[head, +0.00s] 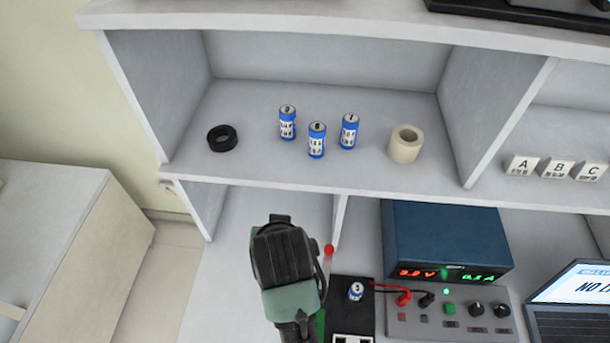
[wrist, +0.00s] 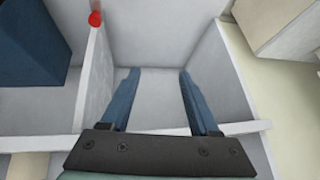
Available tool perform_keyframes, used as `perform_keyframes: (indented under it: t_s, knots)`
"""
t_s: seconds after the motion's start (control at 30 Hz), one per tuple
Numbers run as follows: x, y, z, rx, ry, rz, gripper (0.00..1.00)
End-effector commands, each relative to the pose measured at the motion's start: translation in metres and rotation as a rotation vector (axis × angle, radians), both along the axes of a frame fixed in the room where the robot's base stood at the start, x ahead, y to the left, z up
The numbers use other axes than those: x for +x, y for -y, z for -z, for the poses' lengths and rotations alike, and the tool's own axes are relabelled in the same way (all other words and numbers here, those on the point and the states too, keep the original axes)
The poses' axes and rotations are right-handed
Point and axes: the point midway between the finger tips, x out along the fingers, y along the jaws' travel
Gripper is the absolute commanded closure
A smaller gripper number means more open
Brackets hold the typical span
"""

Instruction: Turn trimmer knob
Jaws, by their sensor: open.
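Two black round knobs, a left one (head: 476,309) and a right one (head: 501,311), stand on a grey panel (head: 405,331) at the lower right of the head view. I cannot tell whether either is the trimmer knob. My gripper (head: 283,252) is left of the panel and well apart from it; its fingers are hidden in the head view. In the wrist view, my gripper (wrist: 158,73) is open and empty, its two blue fingers spread over a pale compartment. No knob shows in the wrist view.
A blue power supply (head: 445,225) stands behind the panel. A black board (head: 341,312) with a small blue can (head: 355,291) lies between gripper and panel. A red ball (head: 328,250) is close to my gripper, by a divider (wrist: 95,85). The upper shelf (head: 255,165) holds blue cans and rings.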

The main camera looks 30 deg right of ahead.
Motion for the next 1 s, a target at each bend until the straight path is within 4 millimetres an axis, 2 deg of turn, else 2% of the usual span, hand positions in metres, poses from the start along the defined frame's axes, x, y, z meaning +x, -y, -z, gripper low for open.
perform_keyframes:
  t_s: [0.03,0.1,0.2,0.3,0.4,0.57,0.8,1.0]
  knots:
    - [-0.034,0.003,0.033,0.049,-0.135,0.051,0.38]
    - [-0.074,0.001,0.068,0.106,-0.286,0.111,0.38]
    - [-0.12,-0.004,0.098,0.165,-0.446,0.175,0.38]
    - [-0.146,-0.009,0.113,0.197,-0.533,0.211,0.38]
    - [-0.155,-0.011,0.123,0.208,-0.563,0.222,0.38]
    - [-0.156,-0.011,0.145,0.208,-0.564,0.222,0.38]
    - [-0.156,-0.01,0.196,0.207,-0.562,0.222,0.38]
    - [-0.155,-0.009,0.228,0.206,-0.559,0.219,0.38]
